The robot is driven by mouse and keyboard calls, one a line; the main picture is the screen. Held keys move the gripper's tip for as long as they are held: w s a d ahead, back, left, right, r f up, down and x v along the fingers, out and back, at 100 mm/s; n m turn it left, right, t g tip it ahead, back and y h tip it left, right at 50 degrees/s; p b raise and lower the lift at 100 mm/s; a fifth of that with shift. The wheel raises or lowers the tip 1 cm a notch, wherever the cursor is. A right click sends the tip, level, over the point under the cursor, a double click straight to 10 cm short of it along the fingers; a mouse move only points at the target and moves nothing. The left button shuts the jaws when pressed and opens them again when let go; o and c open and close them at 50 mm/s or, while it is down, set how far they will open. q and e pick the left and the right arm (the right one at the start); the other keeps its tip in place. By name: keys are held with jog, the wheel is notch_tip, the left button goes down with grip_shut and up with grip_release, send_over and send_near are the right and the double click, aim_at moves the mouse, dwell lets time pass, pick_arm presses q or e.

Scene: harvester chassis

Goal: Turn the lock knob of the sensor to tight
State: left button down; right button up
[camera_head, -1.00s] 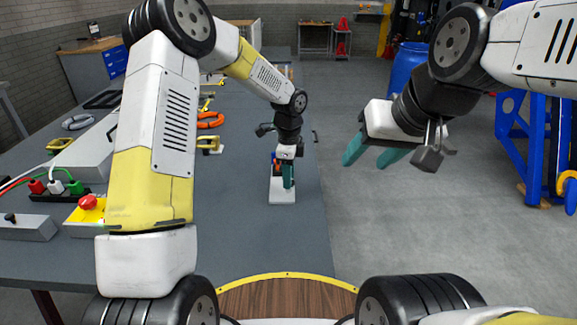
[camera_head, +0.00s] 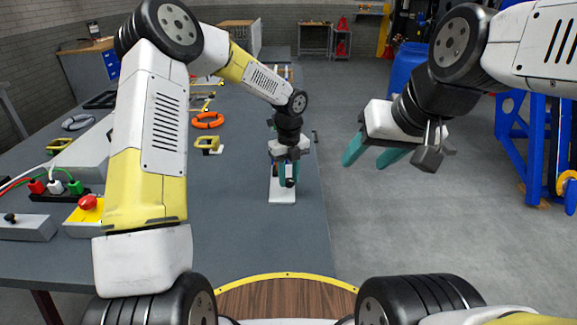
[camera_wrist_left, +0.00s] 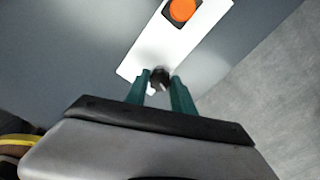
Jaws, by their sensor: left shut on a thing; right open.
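The sensor's white base plate (camera_head: 283,198) lies on the grey bench near its right edge. In the left wrist view the plate (camera_wrist_left: 140,62) carries an orange round part in a dark housing (camera_wrist_left: 183,10) and a small black knob (camera_wrist_left: 160,77). My left gripper (camera_head: 288,181) points down over the plate. Its green fingers are shut on the black knob, one on each side, as the left wrist view shows (camera_wrist_left: 161,82). Most of the sensor body is hidden behind this gripper in the head view. My right gripper (camera_head: 364,164) is open and empty, in the air beyond the bench's right edge.
A yellow clamp-like piece (camera_head: 207,144) and an orange ring (camera_head: 207,120) lie left of the sensor. A red button box (camera_head: 85,213) and a strip of coloured plugs (camera_head: 58,190) are at the far left. Bench surface around the plate is clear.

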aim_at(289, 180)
pick_arm(q)
jog(key=shift+m, duration=1)
jog(key=c, duration=1.1)
grip_release()
jog(key=shift+o, duration=0.2)
notch_tip(289, 180, up, 8)
jog(key=shift+f, duration=0.1)
